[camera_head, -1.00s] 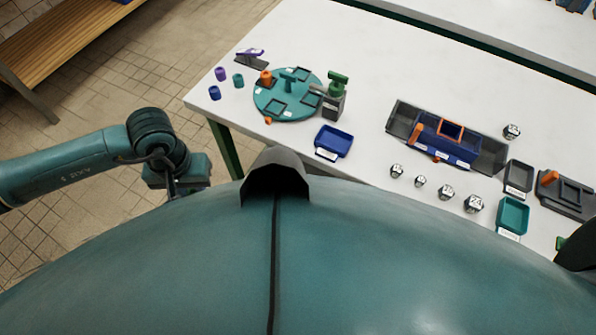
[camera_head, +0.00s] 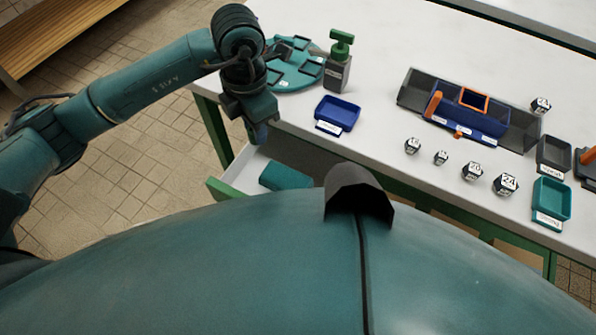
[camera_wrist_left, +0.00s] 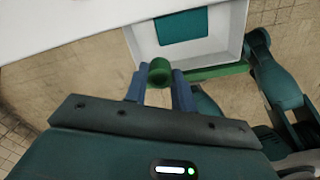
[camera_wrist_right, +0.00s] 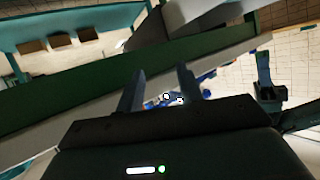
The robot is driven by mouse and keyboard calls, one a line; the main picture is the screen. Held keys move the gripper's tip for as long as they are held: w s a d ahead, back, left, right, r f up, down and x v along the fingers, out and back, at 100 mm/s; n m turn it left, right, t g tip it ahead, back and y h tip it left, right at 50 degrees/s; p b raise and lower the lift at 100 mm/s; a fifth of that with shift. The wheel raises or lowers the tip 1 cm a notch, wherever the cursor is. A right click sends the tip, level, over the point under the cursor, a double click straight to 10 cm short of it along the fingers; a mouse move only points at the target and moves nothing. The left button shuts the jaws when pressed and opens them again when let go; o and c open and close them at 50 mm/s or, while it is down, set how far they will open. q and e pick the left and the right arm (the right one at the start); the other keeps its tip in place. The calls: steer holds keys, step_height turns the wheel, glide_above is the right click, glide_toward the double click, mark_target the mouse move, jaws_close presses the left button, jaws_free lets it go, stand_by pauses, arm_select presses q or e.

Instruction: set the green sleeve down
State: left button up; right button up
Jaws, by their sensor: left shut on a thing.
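The green sleeve (camera_wrist_left: 160,71) is a short ring-like cylinder between the fingertips of my left gripper (camera_wrist_left: 160,82) in the left wrist view. My left gripper is shut on it. In the head view the left gripper (camera_head: 258,130) hangs just off the table's front edge, above and beside an open drawer; the sleeve itself cannot be made out there. My right gripper (camera_wrist_right: 160,85) shows in the right wrist view with its fingers apart and nothing seen between them.
The open white drawer (camera_head: 240,172) holds a teal block or mat (camera_head: 285,177). On the white table are a round teal tray (camera_head: 300,78), a dark pump bottle (camera_head: 338,72), a blue tray (camera_head: 338,113), a blue bin (camera_head: 470,123), several numbered dice and a teal tray (camera_head: 551,200).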

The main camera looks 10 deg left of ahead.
arm_select(q)
steer(key=n, duration=0.1)
steer(key=n+b, duration=0.1)
steer(key=n, duration=0.1)
steer(key=d+n, duration=0.1)
steer(key=shift+w+f+n+b, duration=0.3)
steer(key=shift+w+b, duration=0.05)
steer(key=f+n, duration=0.1)
steer(key=f, duration=0.2)
steer(key=f+n+b, duration=0.1)
steer(key=f, duration=0.2)
steer(key=f+n+b, duration=0.1)
steer(key=f, duration=0.2)
steer(key=shift+w+d+f+n, duration=0.1)
steer(key=shift+d+f+n, duration=0.1)
steer(key=shift+f+n, duration=0.1)
arm_select(e)
steer(key=shift+s+d+f+t, duration=0.2)
steer(key=shift+t, duration=0.3)
arm_select(q)
steer(key=shift+f, duration=0.1)
steer(key=shift+f+b, duration=0.5)
steer(key=shift+b, duration=0.05)
steer(key=o, duration=1)
arm_select(e)
steer(key=shift+s+d+r, duration=0.1)
steer(key=shift+s+d, duration=0.1)
